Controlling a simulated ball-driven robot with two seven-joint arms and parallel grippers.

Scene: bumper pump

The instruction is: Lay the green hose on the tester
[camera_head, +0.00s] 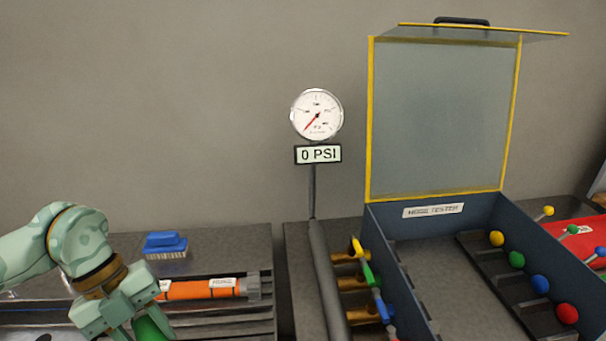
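The green hose (151,329) shows only as a short bright green piece at the bottom left, cut off by the lower edge. My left gripper (143,326) comes down over it, with the green between its fingers. The fingertips run out of the picture, so I cannot tell if they grip it or stand open around it. The tester (416,253) is a dark blue box at right with its clear, yellow-framed lid (440,115) raised. My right gripper is out of view.
An orange hose (200,289) with a grey end lies on the left bench, in front of a blue brush (166,245). A gauge (316,115) reading 0 PSI stands on a post between bench and tester. A red object (578,238) lies at far right. The tester's middle floor is clear.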

